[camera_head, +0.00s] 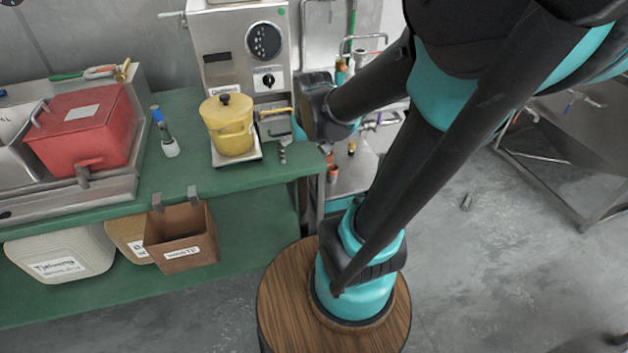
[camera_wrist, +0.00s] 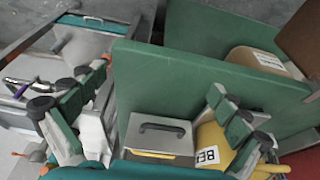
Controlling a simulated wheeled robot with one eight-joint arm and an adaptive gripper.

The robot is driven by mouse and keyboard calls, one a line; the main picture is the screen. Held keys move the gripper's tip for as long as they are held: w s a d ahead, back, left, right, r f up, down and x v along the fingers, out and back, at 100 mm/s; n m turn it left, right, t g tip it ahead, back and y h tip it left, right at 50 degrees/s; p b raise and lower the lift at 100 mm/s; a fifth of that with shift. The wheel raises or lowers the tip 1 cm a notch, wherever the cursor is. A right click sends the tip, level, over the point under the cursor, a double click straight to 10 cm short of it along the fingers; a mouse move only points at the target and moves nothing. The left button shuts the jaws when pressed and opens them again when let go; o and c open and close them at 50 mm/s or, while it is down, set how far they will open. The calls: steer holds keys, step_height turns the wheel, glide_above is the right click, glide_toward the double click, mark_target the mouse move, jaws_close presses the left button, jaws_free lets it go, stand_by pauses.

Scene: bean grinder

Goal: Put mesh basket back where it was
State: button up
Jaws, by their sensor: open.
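I cannot pick out a mesh basket for certain in either view. In the wrist view my gripper (camera_wrist: 155,85) has its two fingers wide apart, with nothing between the tips. A grey metal box (camera_wrist: 150,134) with a dark handle shows between the fingers, lower in the picture. In the head view my gripper (camera_head: 303,122) is beside the grey machine (camera_head: 236,50) at the right end of the green counter. My wrist hides much of the fingers there. A yellow lidded pot (camera_head: 230,128) stands on a small scale to its left, and also shows in the wrist view (camera_wrist: 212,150).
A red box (camera_head: 85,130) sits in the steel sink at left. A blue-topped bottle (camera_head: 164,134) stands on the counter (camera_head: 190,188). A brown bin (camera_head: 182,239) hangs from the counter's front edge, near white (camera_head: 62,252) and tan bins. Floor at right is mostly clear.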

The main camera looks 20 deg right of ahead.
steer(key=s+f, duration=0.5)
steer(key=s, duration=0.2)
steer(key=shift+s+d+t, duration=0.25)
steer(key=shift+d+t, duration=0.05)
steer(key=shift+r, duration=0.1)
steer(key=shift+c, duration=0.6)
